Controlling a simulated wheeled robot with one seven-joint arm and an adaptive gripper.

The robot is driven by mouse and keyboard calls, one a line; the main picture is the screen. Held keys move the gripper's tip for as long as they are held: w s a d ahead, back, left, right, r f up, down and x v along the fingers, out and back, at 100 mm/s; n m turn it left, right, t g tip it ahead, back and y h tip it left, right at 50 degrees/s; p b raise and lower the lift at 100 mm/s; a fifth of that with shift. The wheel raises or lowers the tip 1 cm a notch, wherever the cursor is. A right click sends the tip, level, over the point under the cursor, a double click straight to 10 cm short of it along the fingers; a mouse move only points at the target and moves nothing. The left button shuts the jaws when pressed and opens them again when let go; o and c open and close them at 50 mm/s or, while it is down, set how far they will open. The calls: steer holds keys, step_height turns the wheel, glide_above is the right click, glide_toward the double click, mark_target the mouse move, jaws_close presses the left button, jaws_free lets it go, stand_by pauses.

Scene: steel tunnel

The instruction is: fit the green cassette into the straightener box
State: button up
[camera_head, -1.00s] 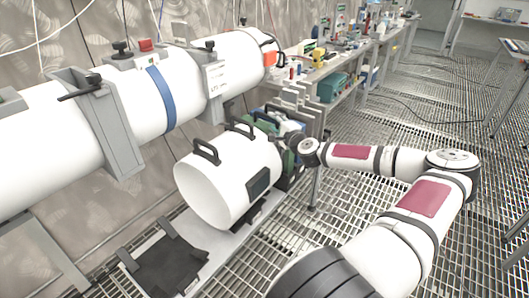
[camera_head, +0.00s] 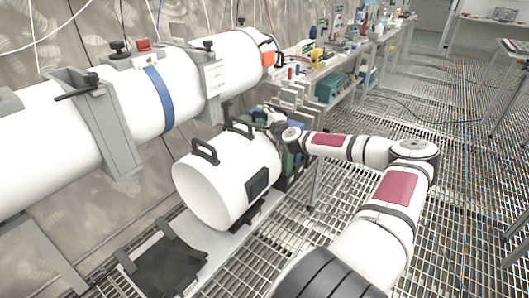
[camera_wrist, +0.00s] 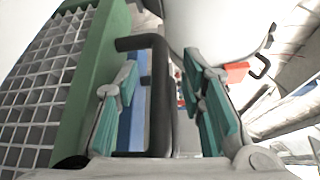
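The green cassette (camera_wrist: 100,75) fills the left of the wrist view, with a grey grid face and a black handle (camera_wrist: 158,95) at its edge. My gripper (camera_wrist: 160,68) has its two teal fingers apart, on either side of the handle, with a gap on the right. In the head view my gripper (camera_head: 275,120) is over the cassettes behind the white drum, and the green cassette (camera_head: 288,162) is partly hidden by my arm. A blue cassette (camera_wrist: 133,115) shows behind the handle in the wrist view. I cannot tell which part is the straightener box.
A white drum (camera_head: 215,185) with black handles stands on a low rail, close to the left of my gripper. A white tunnel tube (camera_head: 185,88) runs above it. A black cradle (camera_head: 165,265) is at the front. Cluttered benches (camera_head: 325,68) stand behind. The grating floor at right is mostly clear.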

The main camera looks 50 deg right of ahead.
jaws_close()
